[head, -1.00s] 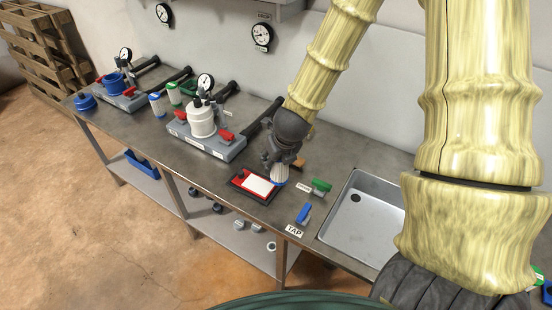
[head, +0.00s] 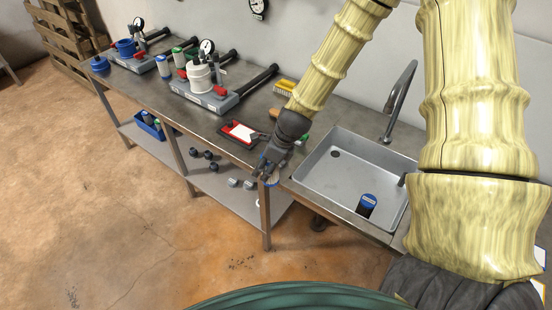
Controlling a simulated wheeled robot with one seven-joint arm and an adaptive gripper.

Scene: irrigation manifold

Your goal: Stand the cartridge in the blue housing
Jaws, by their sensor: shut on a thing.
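My gripper (head: 270,172) is at the front edge of the bench, left of the sink, pointing down. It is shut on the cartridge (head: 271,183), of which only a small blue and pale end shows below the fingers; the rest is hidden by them. The blue housing (head: 126,47) is on the grey manifold at the far left end of the bench, well away from my gripper. A round blue cap (head: 99,63) lies on the bench left of it.
A white housing (head: 199,76) with a gauge stands on a nearer manifold. Other cartridges, one blue-ended (head: 164,66), stand between the manifolds. The sink (head: 318,172) contains a dark, blue-topped thing (head: 367,203).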

